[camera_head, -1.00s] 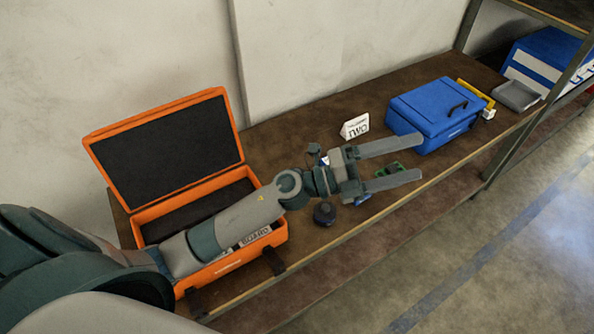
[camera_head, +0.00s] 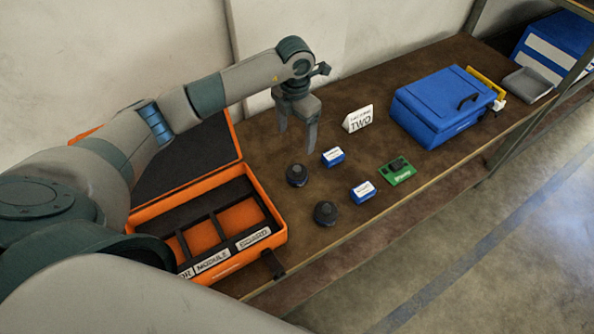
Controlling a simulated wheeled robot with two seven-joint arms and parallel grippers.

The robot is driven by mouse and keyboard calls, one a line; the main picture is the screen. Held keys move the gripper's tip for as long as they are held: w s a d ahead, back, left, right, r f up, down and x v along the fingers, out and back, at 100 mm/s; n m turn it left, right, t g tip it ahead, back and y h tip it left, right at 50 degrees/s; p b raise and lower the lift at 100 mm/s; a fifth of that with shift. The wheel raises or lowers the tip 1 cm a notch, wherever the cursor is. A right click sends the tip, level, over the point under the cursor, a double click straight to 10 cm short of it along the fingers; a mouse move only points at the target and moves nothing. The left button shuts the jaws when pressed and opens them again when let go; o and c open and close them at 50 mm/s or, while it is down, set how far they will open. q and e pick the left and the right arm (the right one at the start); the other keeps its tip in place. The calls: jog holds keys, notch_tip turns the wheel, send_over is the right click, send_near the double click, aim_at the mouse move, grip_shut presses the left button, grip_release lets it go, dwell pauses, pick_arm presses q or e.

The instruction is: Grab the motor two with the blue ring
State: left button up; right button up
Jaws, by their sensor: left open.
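Two dark round motors stand on the brown shelf top (camera_head: 385,92): a far motor (camera_head: 297,175) and a near motor (camera_head: 325,213). I cannot make out a blue ring on either one. My left gripper (camera_head: 297,141) points down with its two fingers apart and nothing between them. Its fingertips appear just behind and above the far motor, apart from it. A white sign reading "TWO" (camera_head: 358,119) stands to the right of the gripper. My right gripper is not in view.
An open orange case (camera_head: 283,229) with labelled compartments lies at left. Small blue-and-white boxes (camera_head: 333,156) (camera_head: 362,192) and a green board (camera_head: 398,172) lie right of the motors.

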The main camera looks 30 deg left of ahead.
aim_at(297, 168)
pick_arm(q)
jog(key=shift+s, duration=0.1)
notch_tip(297, 168, down, 12)
jog(key=b, duration=0.6)
jog(key=shift+f, duration=0.1)
dwell(0.3)
jog(key=shift+s+d+f+b, duration=0.15)
jog(key=shift+f+b, duration=0.65)
jog(key=shift+f, duration=0.5)
jog(key=shift+w+d+f+b, duration=0.15)
jog(key=shift+f+b, duration=0.6)
jog(key=shift+f, duration=0.55)
jog(key=shift+s, duration=0.1)
jog(key=shift+r, duration=0.1)
jog(key=c, duration=1.6)
jog(key=shift+o, duration=0.2)
jog(key=shift+r, duration=0.1)
